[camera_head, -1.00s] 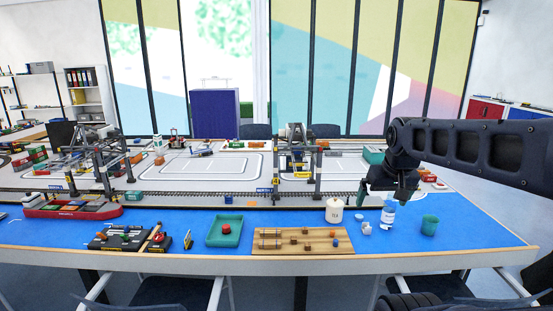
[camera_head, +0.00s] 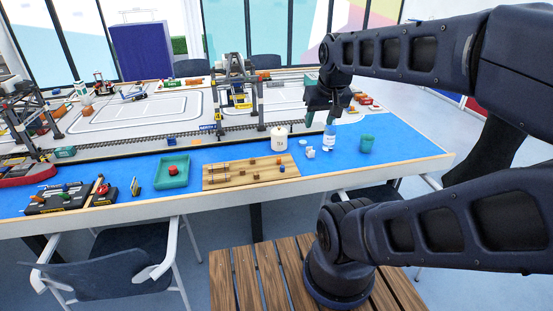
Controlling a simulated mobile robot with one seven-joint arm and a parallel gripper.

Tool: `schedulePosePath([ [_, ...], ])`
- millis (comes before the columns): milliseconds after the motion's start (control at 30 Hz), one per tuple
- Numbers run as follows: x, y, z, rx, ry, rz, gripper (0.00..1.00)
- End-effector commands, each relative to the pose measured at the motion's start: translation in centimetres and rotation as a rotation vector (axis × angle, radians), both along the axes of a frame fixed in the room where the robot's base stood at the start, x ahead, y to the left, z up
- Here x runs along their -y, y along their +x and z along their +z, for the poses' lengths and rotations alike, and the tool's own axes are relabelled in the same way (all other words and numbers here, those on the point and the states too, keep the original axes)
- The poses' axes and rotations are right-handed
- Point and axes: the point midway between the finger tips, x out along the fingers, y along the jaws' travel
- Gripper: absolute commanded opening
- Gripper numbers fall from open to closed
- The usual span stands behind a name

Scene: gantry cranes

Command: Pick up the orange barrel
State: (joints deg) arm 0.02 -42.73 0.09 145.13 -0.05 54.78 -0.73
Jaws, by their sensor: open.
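My gripper (camera_head: 320,116) is open and points down over the right part of the table, above the white bottle with a blue label (camera_head: 329,140). It is well to the right of both orange pieces. Nothing shows between its fingers.
A white pot (camera_head: 279,139), small white pieces (camera_head: 310,153) and a teal cup (camera_head: 366,144) stand near my gripper. A teal tray (camera_head: 172,183) holds a red piece. Blue mat is bare between pot and tray.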

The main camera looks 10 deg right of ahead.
Motion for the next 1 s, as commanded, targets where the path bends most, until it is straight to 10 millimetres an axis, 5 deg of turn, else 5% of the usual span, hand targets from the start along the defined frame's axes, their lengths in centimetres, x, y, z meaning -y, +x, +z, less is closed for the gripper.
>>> schedulePosePath([
  [467, 0.5, 9.5, -1.1, -0.090, -0.141, 0.316, 0.47],
  [1000, -0.4, 22.0, -7.0, -0.214, -0.337, 0.752, 0.47],
])
